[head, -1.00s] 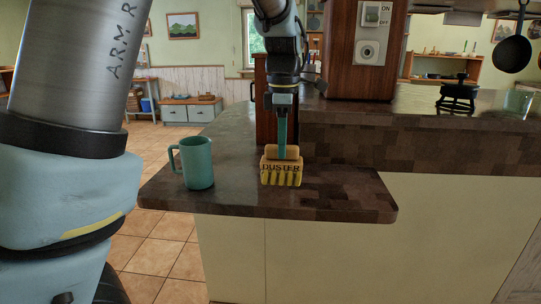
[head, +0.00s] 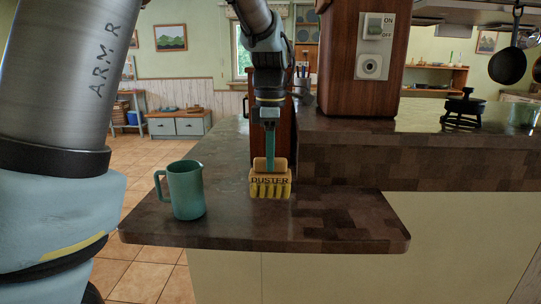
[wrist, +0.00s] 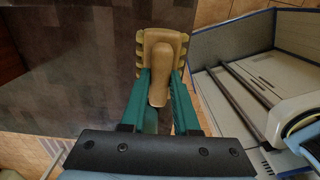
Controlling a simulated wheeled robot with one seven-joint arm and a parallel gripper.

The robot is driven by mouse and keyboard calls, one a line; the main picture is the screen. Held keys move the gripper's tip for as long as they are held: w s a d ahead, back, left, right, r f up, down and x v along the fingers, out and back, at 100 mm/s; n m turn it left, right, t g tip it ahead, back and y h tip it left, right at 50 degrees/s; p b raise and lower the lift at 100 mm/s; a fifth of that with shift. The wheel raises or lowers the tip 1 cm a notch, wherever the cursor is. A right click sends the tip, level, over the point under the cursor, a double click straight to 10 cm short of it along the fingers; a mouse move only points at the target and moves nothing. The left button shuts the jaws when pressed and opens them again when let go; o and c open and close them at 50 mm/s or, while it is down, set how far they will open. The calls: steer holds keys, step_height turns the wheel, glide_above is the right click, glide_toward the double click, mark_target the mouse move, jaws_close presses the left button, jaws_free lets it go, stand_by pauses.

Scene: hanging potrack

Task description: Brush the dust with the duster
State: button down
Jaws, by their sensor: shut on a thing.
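The duster (head: 270,188) is a yellow-bristled brush with a tan top and the word DUSTER on its front. It is upright at the counter (head: 225,232), right of the green mug; I cannot tell whether its bristles touch the surface. My gripper (head: 269,158) points down from above, shut on the duster's handle. In the wrist view, the green fingers of my gripper (wrist: 159,98) close on both sides of the tan handle of the duster (wrist: 160,45). I cannot clearly make out any dust on the dark, patchy counter.
A green mug (head: 186,190) stands left of the duster near the counter's left end. A raised counter ledge (head: 360,162) lies to the right, with a wooden pillar (head: 355,50) on it. The low counter right of the duster is clear.

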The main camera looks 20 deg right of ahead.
mark_target(271, 190)
steer(key=shift+f+b, duration=1.7)
steer(key=shift+f, duration=2.55)
steer(key=shift+f, duration=0.25)
steer(key=c, duration=0.6)
jaws_free()
